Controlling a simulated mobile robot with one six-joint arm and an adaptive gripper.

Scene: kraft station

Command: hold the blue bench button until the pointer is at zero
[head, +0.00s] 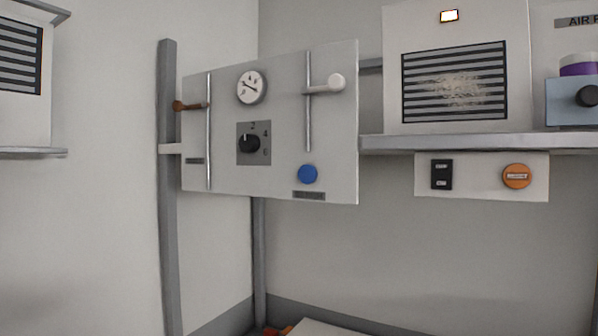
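The blue bench button (307,174) is a round button at the lower right of an upright grey panel (225,90). A small dark label sits just below it. A round white gauge (250,87) is at the panel's upper middle, with a dark pointer across its face. The scale is too small to read, so I cannot tell whether the pointer is at zero. My gripper is not in view, and nothing covers the button or the gauge.
The panel also bears a black rotary knob (249,143), a slider with a brown handle (190,106) and one with a white knob (335,83). To the right, a shelf (470,142) carries a vented box (400,60); an orange button (516,176) is below.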

